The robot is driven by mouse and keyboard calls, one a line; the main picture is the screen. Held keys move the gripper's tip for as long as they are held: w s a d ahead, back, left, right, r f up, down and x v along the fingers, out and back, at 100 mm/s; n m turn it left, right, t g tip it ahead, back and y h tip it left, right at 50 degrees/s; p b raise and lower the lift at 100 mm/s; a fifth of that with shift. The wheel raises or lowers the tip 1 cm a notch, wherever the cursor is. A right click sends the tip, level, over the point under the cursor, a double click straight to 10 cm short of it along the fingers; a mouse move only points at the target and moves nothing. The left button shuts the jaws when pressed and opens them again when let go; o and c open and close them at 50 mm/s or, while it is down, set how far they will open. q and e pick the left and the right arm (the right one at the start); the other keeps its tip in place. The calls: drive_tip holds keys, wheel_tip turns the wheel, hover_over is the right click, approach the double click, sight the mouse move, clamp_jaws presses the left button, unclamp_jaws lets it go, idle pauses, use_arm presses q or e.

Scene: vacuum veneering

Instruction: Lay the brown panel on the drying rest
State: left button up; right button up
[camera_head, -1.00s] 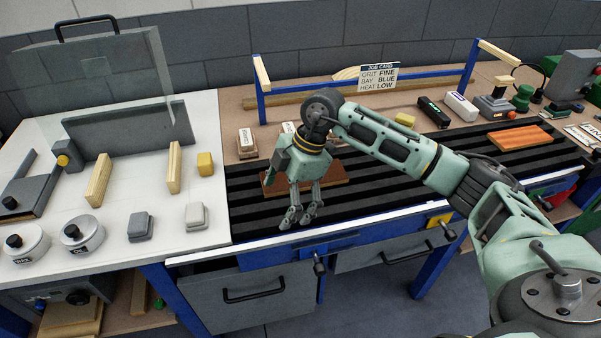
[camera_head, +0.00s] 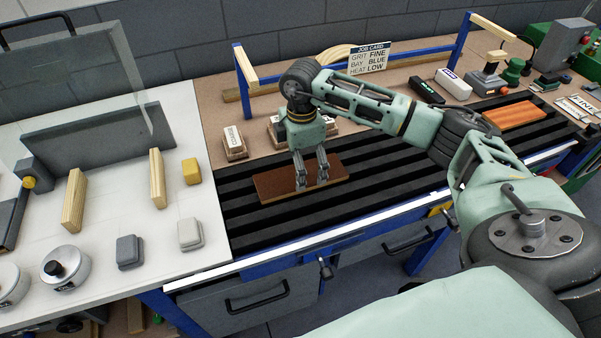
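The brown panel (camera_head: 271,186) lies flat across the black slats of the workbench. My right gripper (camera_head: 312,183) points down over the panel's middle. Its two fingers show apart, with their tips at or just above the panel; I cannot tell whether they touch it. My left gripper is not in view. A blue frame with pale wooden top bars (camera_head: 484,26) stands behind the slats; I cannot tell for sure whether this is the drying rest. A second, more orange panel (camera_head: 515,114) lies at the right end of the slats.
A job card (camera_head: 368,58) stands at the back. Labelled blocks (camera_head: 233,142) stand behind the slats. The white table (camera_head: 120,225) at left holds two wooden bars (camera_head: 157,178), a yellow block (camera_head: 192,171) and round gauges (camera_head: 66,268).

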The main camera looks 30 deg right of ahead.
wheel_tip(320, 180, down, 2)
drive_tip(key=shift+w+f, duration=0.1)
drive_tip(key=shift+f, duration=0.4)
drive_tip(key=shift+c, duration=0.5)
drive_tip(key=c, duration=1.2)
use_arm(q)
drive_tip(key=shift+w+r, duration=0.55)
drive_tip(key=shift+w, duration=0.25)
use_arm(e)
drive_tip(key=shift+c, duration=0.2)
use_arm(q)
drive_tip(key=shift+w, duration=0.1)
use_arm(e)
drive_tip(key=shift+r, duration=0.15)
